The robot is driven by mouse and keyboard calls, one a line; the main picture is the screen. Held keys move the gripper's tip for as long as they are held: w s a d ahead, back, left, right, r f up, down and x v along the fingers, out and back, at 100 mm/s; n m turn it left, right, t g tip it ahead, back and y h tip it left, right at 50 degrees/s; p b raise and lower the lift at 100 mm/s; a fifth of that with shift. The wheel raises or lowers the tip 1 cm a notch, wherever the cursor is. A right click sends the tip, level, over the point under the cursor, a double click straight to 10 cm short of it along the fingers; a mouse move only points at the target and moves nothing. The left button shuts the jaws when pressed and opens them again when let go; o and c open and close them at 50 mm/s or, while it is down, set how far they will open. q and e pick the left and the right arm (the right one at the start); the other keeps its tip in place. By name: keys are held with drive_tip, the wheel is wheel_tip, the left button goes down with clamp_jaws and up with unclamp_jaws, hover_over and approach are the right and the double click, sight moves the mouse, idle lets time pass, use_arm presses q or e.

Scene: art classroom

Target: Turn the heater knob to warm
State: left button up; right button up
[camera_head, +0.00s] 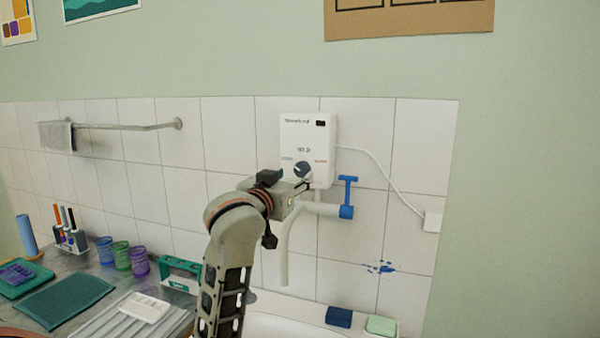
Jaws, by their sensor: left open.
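The white water heater (325,145) hangs on the tiled wall in the middle of the view. Its dark round knob (302,168) sits low on the front, with a small blue label to its upper left and a red label to its upper right. The knob's exact pointing is too small to tell. My left gripper (308,186) is open just below the knob, near the heater's lower edge. I cannot tell whether it touches the knob. My left arm rises from below and hides part of the wall and counter. My right gripper is not in view.
A white spout pipe (286,250) and a blue tap handle (347,192) are just below and right of the heater. A cable runs to a wall box (433,221). A towel rail (125,127) is at left. Cups and trays crowd the counter.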

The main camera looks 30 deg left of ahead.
sight(300, 171)
use_arm(q)
drive_tip(key=shift+x, duration=2.8)
drive_tip(key=shift+f, duration=0.1)
drive_tip(key=c, duration=1.1)
